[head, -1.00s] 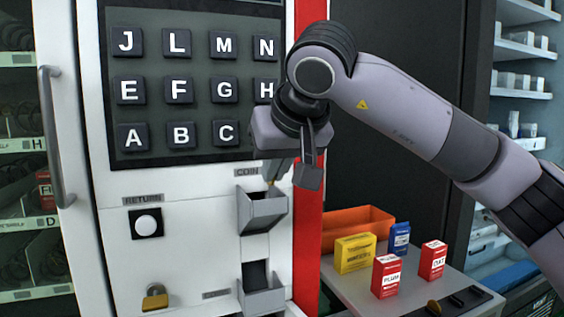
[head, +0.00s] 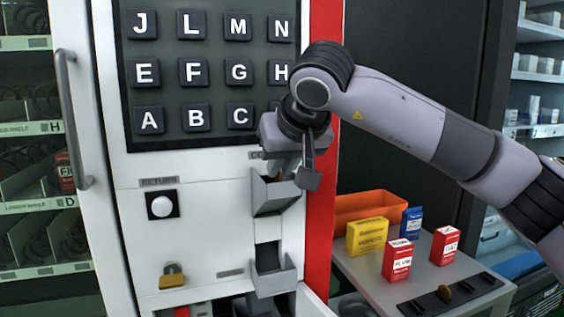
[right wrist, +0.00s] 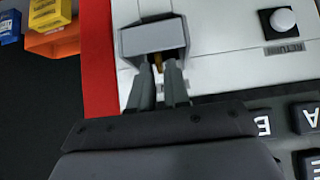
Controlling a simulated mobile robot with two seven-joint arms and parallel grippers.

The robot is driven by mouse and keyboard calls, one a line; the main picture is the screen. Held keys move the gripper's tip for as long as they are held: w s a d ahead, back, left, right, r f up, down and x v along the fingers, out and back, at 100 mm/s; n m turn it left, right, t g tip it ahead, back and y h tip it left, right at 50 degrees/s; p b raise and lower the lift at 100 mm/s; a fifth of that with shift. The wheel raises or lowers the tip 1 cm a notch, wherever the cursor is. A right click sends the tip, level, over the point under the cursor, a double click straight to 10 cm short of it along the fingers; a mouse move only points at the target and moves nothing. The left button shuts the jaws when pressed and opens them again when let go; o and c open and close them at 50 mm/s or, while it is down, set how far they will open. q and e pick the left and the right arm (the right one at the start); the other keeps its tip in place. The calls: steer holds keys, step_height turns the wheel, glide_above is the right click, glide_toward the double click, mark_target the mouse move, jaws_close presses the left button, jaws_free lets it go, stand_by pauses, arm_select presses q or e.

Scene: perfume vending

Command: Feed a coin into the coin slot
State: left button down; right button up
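The coin slot is a grey, open-topped hopper (head: 275,195) on the white machine front, under the COIN label; it also shows in the right wrist view (right wrist: 152,38). My right gripper (head: 286,170) is at the mouth of this hopper, with its fingertips at or just inside the opening. In the right wrist view, the two fingers (right wrist: 158,75) are close together with a small gold coin (right wrist: 158,62) between their tips. The coin is mostly hidden by the fingers and the hopper. My left gripper is not in view.
A keypad (head: 210,75) is above the hopper and a second grey tray (head: 272,272) below. A RETURN button (head: 162,206) and brass padlock (head: 172,276) are left. A side table holds boxes, an orange bin (head: 370,208) and a black holder (head: 425,305) with another gold coin.

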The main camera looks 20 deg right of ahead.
steer(key=shift+o, duration=0.9)
steer(key=v, duration=0.7)
steer(key=shift+r, duration=0.1)
